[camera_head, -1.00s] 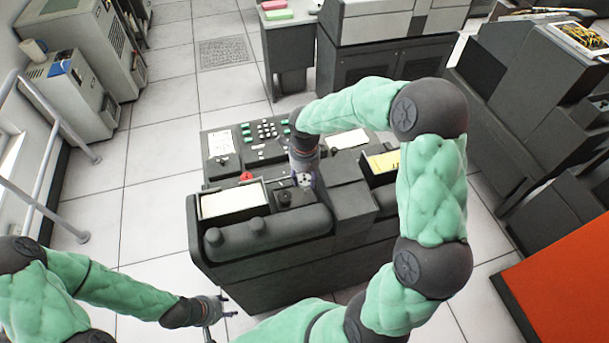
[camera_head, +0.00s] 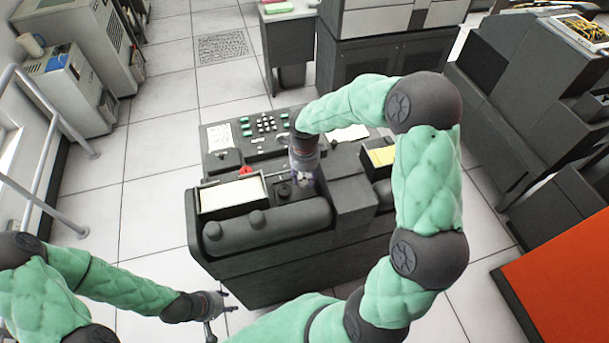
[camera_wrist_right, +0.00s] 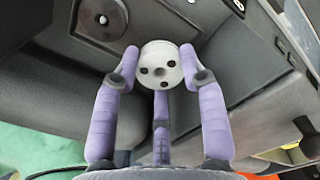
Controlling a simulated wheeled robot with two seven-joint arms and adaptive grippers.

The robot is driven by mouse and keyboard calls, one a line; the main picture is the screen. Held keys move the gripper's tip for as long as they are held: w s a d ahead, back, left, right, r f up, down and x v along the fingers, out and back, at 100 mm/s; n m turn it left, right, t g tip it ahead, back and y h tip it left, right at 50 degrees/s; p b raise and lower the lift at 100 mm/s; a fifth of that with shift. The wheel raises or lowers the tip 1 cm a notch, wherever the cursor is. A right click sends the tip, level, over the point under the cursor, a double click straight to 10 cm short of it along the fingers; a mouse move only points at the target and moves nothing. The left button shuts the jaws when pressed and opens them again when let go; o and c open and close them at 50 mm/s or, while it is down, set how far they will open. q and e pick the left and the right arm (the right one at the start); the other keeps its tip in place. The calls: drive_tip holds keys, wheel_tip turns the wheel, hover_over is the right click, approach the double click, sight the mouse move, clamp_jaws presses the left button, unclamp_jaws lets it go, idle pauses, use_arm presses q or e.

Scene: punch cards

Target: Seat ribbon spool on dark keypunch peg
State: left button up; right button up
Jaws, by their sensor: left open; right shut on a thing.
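The ribbon spool is a pale disc (camera_wrist_right: 160,64) with dark holes in its face, held between the purple fingertips of my right gripper (camera_wrist_right: 160,66). In the head view my right gripper (camera_head: 303,178) is over the dark keypunch (camera_head: 262,272), beside a dark round knob (camera_head: 284,190); the spool is hard to make out there. In the right wrist view a small bright round stub (camera_wrist_right: 103,19) stands on a dark panel, up and left of the spool and apart from it. I cannot tell whether it is the peg. My left gripper (camera_head: 222,302) is open and empty, left of the keypunch.
A card tray (camera_head: 230,195), a red knob (camera_head: 245,171) and a button panel (camera_head: 268,130) are on the keypunch near my right gripper. A raised dark block (camera_head: 350,197) stands just right of it. A railing (camera_head: 40,150) is at left; tiled floor (camera_head: 150,180) lies open between.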

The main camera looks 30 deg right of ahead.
sight(304, 182)
drive_tip(key=shift+f+b, duration=0.15)
drive_tip(key=shift+b, duration=0.6)
idle(0.7)
drive_tip(key=shift+f, duration=0.2)
drive_tip(key=shift+f+b, duration=0.3)
drive_tip(key=shift+b, duration=0.25)
drive_tip(key=shift+f+b, duration=0.65)
drive_tip(key=shift+b, duration=0.15)
idle(0.3)
drive_tip(key=shift+f+b, duration=0.4)
drive_tip(key=shift+b, duration=0.35)
idle(1.0)
idle(0.4)
drive_tip(key=o, duration=1.1)
drive_tip(key=o, duration=0.3)
